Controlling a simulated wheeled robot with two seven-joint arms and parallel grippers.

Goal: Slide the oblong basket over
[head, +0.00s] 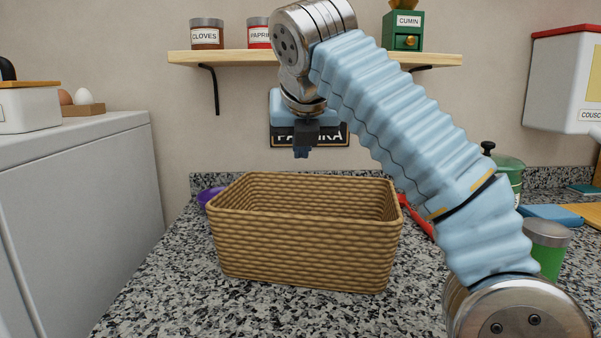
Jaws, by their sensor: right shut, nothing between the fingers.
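The oblong basket (300,247) is tan and woven, and it stands upright on the speckled granite counter in the middle of the head view. The part of its inside that shows looks empty; its floor is hidden by the front wall. My right gripper (301,153) points down above the basket's back rim, apart from it in the picture. Its fingers are shut with nothing between them. How far it is in depth from the basket is hard to tell. My left gripper is not in view.
A purple item (208,197) is partly hidden at the basket's left, and a red item (417,215) lies at its right. A green-filled jar (548,248) and a green pot (509,172) stand farther right. The granite counter (150,290) is clear left of the basket. A shelf (240,58) hangs above.

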